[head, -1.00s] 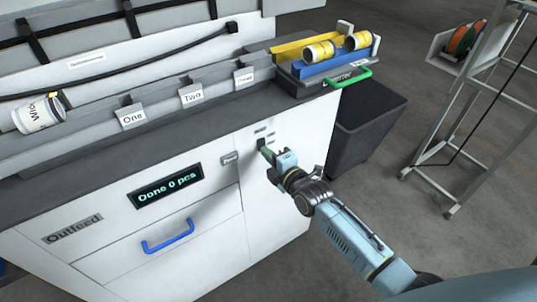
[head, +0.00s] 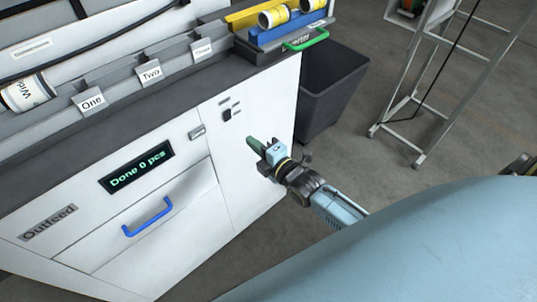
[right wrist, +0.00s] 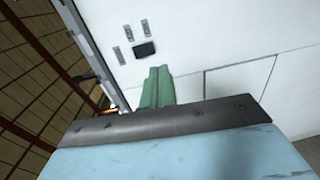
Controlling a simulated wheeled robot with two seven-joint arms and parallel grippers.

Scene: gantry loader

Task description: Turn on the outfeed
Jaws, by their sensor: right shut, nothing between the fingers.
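The outfeed is a white cabinet front with an "Outfeed" label (head: 47,228) and a lit display (head: 136,167) reading "Done 0 pcs". A small black switch (head: 227,114) sits on its right panel, below and beside small grey labels. It also shows in the right wrist view (right wrist: 144,49); which way it is set is too small to tell. My right gripper (head: 251,142), with green fingers, is shut and empty. It is apart from the switch, below and to the right of it in the head view. My left gripper is not in view.
A blue drawer handle (head: 148,216) is below the display. A green-handled tray (head: 306,40) with blue and yellow rails and cans stands at the counter's right end. A dark bin (head: 330,88) is beside the cabinet. A metal rack (head: 425,90) stands on otherwise open floor.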

